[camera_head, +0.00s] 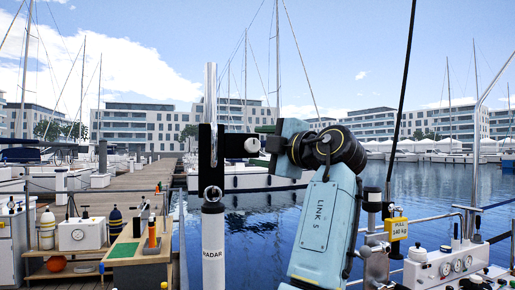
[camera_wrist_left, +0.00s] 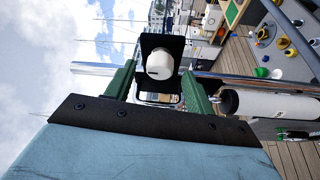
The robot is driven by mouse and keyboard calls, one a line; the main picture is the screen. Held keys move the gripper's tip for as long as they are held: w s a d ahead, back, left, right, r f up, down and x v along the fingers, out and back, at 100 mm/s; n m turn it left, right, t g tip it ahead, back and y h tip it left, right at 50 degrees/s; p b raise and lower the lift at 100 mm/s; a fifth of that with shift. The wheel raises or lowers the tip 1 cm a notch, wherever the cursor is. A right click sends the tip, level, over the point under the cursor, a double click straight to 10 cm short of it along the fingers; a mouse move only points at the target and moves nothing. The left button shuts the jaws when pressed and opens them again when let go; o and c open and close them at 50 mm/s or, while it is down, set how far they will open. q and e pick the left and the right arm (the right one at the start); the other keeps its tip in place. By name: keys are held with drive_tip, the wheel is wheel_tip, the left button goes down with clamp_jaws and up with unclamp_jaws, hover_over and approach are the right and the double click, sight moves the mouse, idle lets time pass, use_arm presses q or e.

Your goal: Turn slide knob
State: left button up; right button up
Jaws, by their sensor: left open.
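The white round knob (camera_head: 252,145) sticks out to the right from a black plate (camera_head: 206,147) on a silver upright pole, above a white cylinder marked RADAR (camera_head: 213,245). My left gripper (camera_head: 265,143) comes at the knob from the right. In the left wrist view the knob (camera_wrist_left: 160,66) lies between the tips of my two green fingers (camera_wrist_left: 160,76), with the black plate (camera_wrist_left: 158,43) behind it. The fingers are apart, with a gap on each side of the knob. Whether the tips reach past the knob is hard to tell. My right gripper is not in view.
A bench with a green mat (camera_head: 124,251) and several small things stands at the lower left on the wooden dock. A yellow weight tag (camera_head: 397,229) and a white gauge panel (camera_head: 446,265) are at the lower right. Water lies behind.

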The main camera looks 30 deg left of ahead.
use_arm(q)
drive_tip(key=b+v, duration=0.1)
drive_tip(key=v, duration=1)
drive_tip(key=shift+d+b, duration=0.35)
drive_tip(key=shift+b, duration=0.05)
drive_tip(key=shift+s, duration=0.1)
